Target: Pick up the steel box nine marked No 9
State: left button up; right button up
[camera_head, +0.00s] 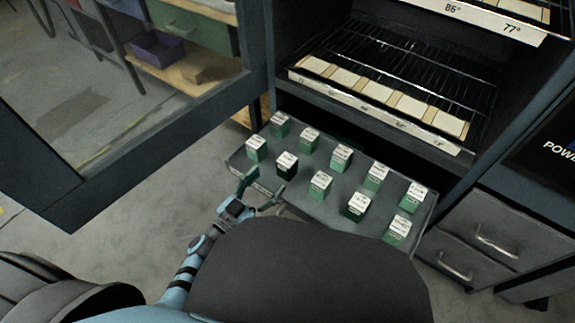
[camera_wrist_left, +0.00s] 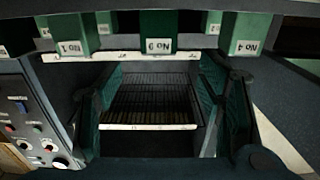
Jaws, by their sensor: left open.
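Several small green boxes with white labelled tops stand in two rows on a grey drawer tray (camera_head: 300,199). In the left wrist view, the middle box at the top edge, the steel box nine (camera_wrist_left: 158,46), has a label that seems to read No 9. It is probably the darker green box (camera_head: 287,165) in the front row of the head view; its label is too small to read there. My left gripper (camera_head: 262,190) is open and empty at the tray's front left edge, short of the boxes. Its fingers spread wide in the wrist view (camera_wrist_left: 160,88). My right gripper is out of view.
Boxes marked No 1 (camera_wrist_left: 70,46) and No 4 (camera_wrist_left: 244,46) flank the middle one. The tray extends from a dark cabinet with wire shelves (camera_head: 400,70). Its glass door (camera_head: 130,110) stands open at left. Closed drawers (camera_head: 490,240) are at right.

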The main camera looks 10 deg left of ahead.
aim_at(282, 167)
pick_arm(q)
jog(key=x, duration=0.2)
jog(key=b+x, duration=0.1)
jog(key=x, duration=0.1)
jog(key=b+x, duration=0.1)
jog(key=x, duration=0.1)
jog(key=shift+w+f, duration=0.1)
jog(key=shift+f, duration=0.2)
jog(key=b+x, duration=0.1)
jog(key=x, duration=0.2)
jog(key=shift+w+d, duration=0.15)
jog(key=shift+w, duration=0.1)
jog(key=shift+r, duration=0.1)
grip_shut()
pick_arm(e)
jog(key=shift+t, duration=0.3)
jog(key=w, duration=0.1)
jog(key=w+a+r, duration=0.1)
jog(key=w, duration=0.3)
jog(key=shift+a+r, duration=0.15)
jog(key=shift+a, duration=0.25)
